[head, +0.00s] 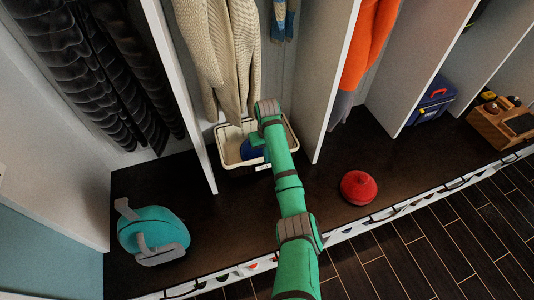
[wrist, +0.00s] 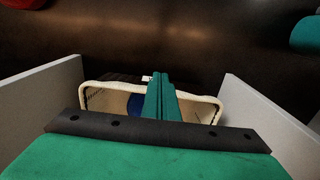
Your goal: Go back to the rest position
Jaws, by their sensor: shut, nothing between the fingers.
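My green arm reaches up the middle of the head view to the cream basket (head: 228,133). My gripper (head: 257,141) is partly hidden behind the wrist there. In the wrist view my gripper (wrist: 158,76) shows its two green fingers side by side, shut with nothing between them. They point over the cream basket (wrist: 98,86). A dark blue thing (head: 250,150) lies inside the basket, and part of it shows in the wrist view (wrist: 135,103) beside the fingers.
White dividers (head: 318,85) stand on both sides of the basket. Clothes hang above it. On the dark bench (head: 230,215) are a red rounded object (head: 358,187) and a teal object with grey parts (head: 151,232). A blue box (head: 432,101) and wooden caddy (head: 500,128) stand right.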

